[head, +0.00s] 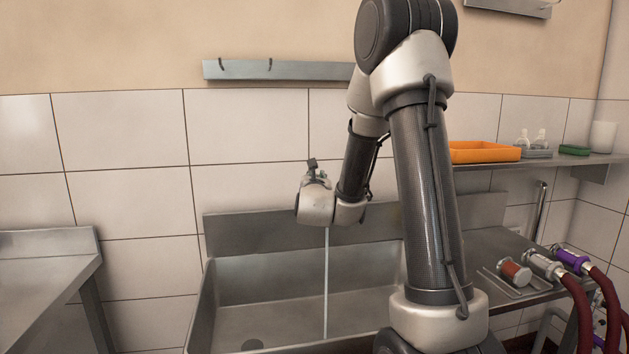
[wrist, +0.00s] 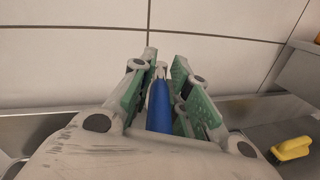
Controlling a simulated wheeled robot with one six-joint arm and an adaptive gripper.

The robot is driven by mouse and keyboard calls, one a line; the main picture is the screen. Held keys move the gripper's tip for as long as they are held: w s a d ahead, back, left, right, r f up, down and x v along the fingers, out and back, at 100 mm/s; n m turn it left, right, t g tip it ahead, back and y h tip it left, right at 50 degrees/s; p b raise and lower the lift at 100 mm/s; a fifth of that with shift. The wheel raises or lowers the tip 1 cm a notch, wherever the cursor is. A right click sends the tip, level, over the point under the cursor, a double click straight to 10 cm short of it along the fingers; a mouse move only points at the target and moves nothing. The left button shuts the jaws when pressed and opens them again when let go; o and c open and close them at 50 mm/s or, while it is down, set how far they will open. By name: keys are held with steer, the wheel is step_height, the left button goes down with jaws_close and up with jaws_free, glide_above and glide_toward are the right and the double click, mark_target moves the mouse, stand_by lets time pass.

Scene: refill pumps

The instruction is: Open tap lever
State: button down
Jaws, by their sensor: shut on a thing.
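The tap lever (wrist: 159,108) is a blue bar between my gripper's green-padded fingers in the wrist view. My gripper (wrist: 158,72) is shut on it, near the tiled wall. In the head view my wrist hides the fingers, the lever and the tap body. A thin pale vertical stream (head: 326,285), which looks like water, runs down below my wrist into the steel sink (head: 222,275).
A shelf on the right holds an orange tray (head: 484,152), small bottles and a white cup (head: 603,136). Hose couplings (head: 545,266) lie on the right drainboard. A hook rail (head: 280,69) is on the wall. A yellow object (wrist: 292,148) shows in the wrist view.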

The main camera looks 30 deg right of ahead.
steer(key=shift+w+d+r, duration=0.1)
steer(key=shift+r, duration=0.25)
steer(key=c, duration=1.3)
jaws_free()
steer(key=shift+f, duration=0.1)
step_height(320, 180, up, 10)
